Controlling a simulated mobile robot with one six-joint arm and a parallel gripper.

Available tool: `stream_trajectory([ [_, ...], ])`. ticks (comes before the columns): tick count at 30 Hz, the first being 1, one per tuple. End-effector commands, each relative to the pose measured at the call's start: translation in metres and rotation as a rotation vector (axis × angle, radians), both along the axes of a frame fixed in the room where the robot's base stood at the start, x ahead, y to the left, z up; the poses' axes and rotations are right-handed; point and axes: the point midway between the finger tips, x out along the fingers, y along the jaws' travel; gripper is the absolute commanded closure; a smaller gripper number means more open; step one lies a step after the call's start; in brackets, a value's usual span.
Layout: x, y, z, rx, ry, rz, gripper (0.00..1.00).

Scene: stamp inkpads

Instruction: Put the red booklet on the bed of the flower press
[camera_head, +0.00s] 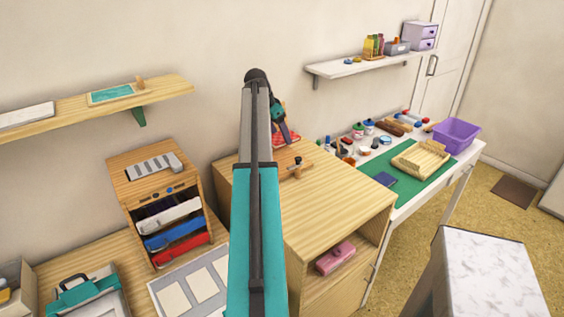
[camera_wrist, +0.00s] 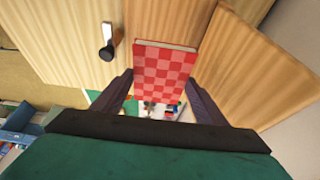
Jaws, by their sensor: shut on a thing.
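My gripper (camera_head: 283,130) is shut on the red booklet (camera_wrist: 163,72). The booklet has a red and pink checkered cover and stands out between the two dark fingers in the wrist view. In the head view the booklet (camera_head: 287,140) is small and partly hidden by my arm, in front of the wall above the back of a wooden cabinet (camera_head: 340,190). A small wooden piece with a knob (camera_head: 296,168) is on the cabinet top, just below the booklet in the picture. I cannot tell for sure whether it is the flower press.
A white table right holds a green mat (camera_head: 408,189), a wooden slatted tray (camera_head: 424,158), a purple bin (camera_head: 456,136) and many small items. A pink object (camera_head: 335,257) sits inside the cabinet. A wooden organizer (camera_head: 142,160) stands left. The cabinet top's front is clear.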

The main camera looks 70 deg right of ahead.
Motion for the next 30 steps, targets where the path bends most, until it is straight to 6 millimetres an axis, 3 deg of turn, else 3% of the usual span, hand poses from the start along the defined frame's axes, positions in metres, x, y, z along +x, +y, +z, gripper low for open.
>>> stream_trajectory([
  [17,-0.002,0.000,-0.057,0.000,0.000,-0.002,0.62],
  [30,-0.002,-0.001,-0.062,0.000,0.000,-0.003,0.62],
])
